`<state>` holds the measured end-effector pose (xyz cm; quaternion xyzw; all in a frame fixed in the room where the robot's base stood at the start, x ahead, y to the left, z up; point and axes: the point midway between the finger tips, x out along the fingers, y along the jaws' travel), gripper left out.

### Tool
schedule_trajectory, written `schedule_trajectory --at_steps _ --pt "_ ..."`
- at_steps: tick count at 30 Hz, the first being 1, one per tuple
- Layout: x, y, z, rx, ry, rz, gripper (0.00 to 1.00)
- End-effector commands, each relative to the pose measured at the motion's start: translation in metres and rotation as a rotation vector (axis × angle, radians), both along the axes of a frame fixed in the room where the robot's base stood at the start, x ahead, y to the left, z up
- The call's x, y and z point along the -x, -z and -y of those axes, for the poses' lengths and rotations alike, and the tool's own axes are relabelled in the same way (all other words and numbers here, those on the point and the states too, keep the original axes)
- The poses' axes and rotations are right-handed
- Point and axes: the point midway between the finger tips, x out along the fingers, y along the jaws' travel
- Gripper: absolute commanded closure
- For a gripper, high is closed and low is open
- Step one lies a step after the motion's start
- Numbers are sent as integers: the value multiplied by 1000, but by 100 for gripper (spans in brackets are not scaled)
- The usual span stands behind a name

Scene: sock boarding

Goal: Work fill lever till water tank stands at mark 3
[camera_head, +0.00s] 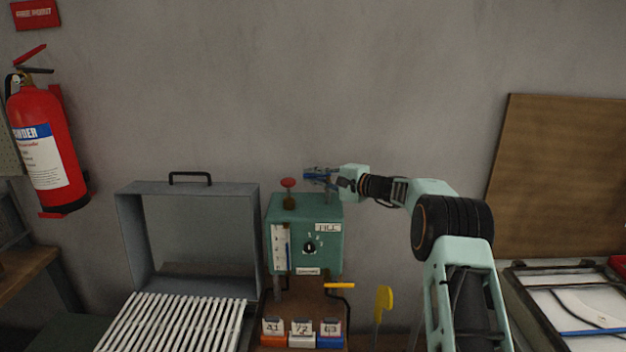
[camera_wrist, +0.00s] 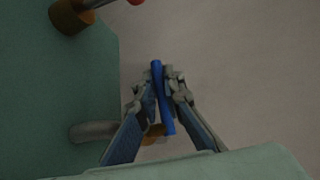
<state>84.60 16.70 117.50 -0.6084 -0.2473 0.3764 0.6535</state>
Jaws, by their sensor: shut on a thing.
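The green water tank unit (camera_head: 305,209) stands against the back wall. Its front has a white level gauge (camera_head: 279,247) with a thin blue line, a dark round dial (camera_head: 309,246) and a FILL label (camera_head: 328,227). The gauge marks are too small to read. The fill lever has a blue handle (camera_wrist: 157,72) above the right side of the unit; in the head view it is partly hidden by my gripper. My gripper (camera_head: 325,178) reaches in from the right and is shut on the blue handle. In the wrist view the handle lies between the fingertips (camera_wrist: 165,91).
A red knob (camera_head: 288,183) stands on the unit's top left. A grey open case (camera_head: 125,235) and white slatted rack (camera_head: 170,322) are at left. Below the unit are numbered blocks (camera_head: 301,328) and a yellow-handled crank (camera_head: 341,285). A yellow tool (camera_head: 383,301) stands right.

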Motion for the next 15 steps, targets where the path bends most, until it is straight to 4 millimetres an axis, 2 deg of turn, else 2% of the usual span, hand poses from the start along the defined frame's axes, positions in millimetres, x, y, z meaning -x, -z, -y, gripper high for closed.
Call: schedule_trajectory --at_steps 6,15 --pt "3 -4 -1 -6 -98 7 100" --pt "7 -4 2 -2 -152 2 100"
